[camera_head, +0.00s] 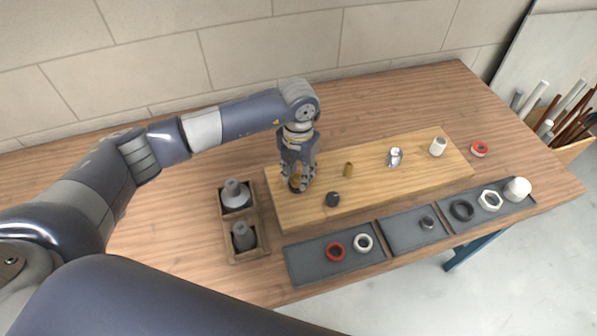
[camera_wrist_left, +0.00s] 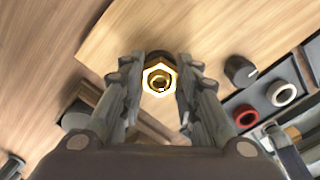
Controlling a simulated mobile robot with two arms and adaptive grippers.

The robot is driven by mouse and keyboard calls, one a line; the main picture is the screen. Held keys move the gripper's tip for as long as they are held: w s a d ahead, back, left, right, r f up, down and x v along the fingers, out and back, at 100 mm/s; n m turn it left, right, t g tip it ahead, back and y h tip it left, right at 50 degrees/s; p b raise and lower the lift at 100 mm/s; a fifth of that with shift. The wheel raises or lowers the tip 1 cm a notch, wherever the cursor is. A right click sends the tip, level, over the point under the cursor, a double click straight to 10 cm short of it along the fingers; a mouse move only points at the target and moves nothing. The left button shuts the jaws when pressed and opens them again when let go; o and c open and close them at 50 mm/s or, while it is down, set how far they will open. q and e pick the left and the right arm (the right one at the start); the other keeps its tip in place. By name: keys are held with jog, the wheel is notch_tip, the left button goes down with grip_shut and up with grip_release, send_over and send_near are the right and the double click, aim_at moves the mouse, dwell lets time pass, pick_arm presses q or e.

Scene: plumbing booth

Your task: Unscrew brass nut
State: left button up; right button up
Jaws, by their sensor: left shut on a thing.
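The brass nut (camera_wrist_left: 159,80) shows between the two fingers of my left gripper (camera_wrist_left: 158,100) in the left wrist view, its hexagonal face and centre hole toward the camera. In the head view my left gripper (camera_head: 298,183) points down at the left end of the wooden board (camera_head: 290,211). A bit of brass-coloured metal (camera_head: 295,181) shows between its fingers there. The gripper is shut on the nut. The fingers hide part of the nut and what lies under it. My right gripper is not in view.
On the board stand a dark cap (camera_head: 332,199), a small brass fitting (camera_head: 348,169), a silver fitting (camera_head: 394,157) and a white cylinder (camera_head: 438,147). Grey trays (camera_head: 310,267) with rings lie in front. A wooden box (camera_head: 225,222) with two grey parts stands left. The table behind the board is clear.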

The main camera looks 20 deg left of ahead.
pick_arm(q)
jog(key=n, duration=0.4)
jog(key=shift+r+p, duration=0.1)
jog(key=shift+p, duration=0.2)
jog(key=n+p, duration=0.1)
jog(key=n, duration=0.3)
jog(key=shift+a+r, duration=0.1)
jog(key=shift+a, duration=0.05)
jog(key=shift+n, duration=0.9)
jog(key=o, duration=1.9)
jog(key=shift+o, duration=0.2)
jog(key=shift+r+p, duration=1.9)
jog(key=shift+r, duration=0.6)
